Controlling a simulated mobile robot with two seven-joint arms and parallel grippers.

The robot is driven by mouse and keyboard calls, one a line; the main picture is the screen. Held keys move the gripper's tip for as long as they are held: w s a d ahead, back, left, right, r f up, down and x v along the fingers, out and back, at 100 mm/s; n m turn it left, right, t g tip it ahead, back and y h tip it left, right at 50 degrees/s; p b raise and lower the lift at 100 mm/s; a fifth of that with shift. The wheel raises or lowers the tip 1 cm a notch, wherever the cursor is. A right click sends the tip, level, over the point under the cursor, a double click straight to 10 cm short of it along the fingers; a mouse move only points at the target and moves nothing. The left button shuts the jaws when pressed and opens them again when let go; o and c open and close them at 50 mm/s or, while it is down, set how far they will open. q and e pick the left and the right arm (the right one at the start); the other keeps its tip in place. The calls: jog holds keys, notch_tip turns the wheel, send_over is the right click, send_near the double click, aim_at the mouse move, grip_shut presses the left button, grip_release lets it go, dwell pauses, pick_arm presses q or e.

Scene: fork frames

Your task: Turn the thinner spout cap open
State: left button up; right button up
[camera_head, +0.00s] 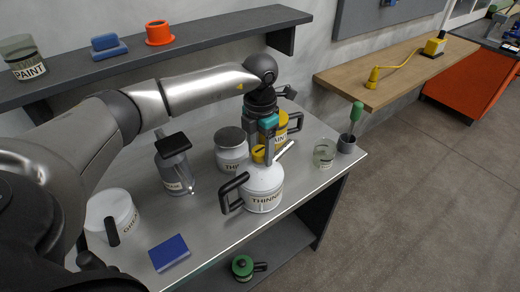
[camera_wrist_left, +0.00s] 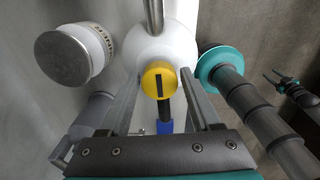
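The thinner can (camera_head: 263,190) is a white round pot with a black side handle (camera_head: 232,193) and a silver spout (camera_head: 285,150). It stands upright on the grey table. My left gripper (camera_head: 267,152) points down at the cap from above. In the left wrist view its two fingers (camera_wrist_left: 160,85) are apart, one on each side of the cap, with small gaps visible. Whether they touch it lower down is hidden. My right gripper is not in view.
A white jar with a grey lid (camera_head: 231,150), a yellow paint can (camera_head: 283,133) and a grey bottle (camera_head: 175,172) stand close around the thinner can. A grease pot (camera_head: 112,215), blue block (camera_head: 169,252), glass jar (camera_head: 324,153) and brush cup (camera_head: 346,144) stand farther off.

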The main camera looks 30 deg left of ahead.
aim_at(260, 150)
pick_arm(q)
jog(key=shift+o, duration=1)
notch_tip(260, 150, up, 15)
